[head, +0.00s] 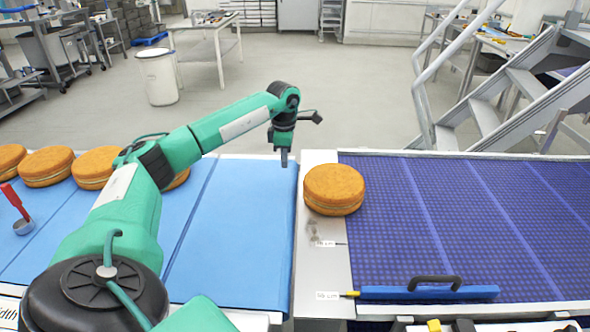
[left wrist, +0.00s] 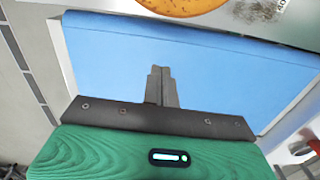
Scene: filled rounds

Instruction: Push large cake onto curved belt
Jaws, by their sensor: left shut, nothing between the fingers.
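A large round golden-brown cake (head: 334,189) sits across the right edge of the pale metal plate (head: 322,268) and the left edge of the dark blue curved belt (head: 450,215). Its edge also shows at the top of the left wrist view (left wrist: 185,5). My left gripper (head: 284,158) is shut and empty, pointing down over the far right end of the light blue belt (head: 240,235). It is to the left of the cake and apart from it. The closed fingers show in the left wrist view (left wrist: 161,85). My right gripper is not in view.
Several more cakes (head: 46,166) stand on the light blue belt at the left, one partly behind my arm. A red-handled scoop (head: 22,222) lies there. A blue bar with a black handle (head: 425,292) lies along the curved belt's near edge. Metal stairs (head: 510,95) rise behind.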

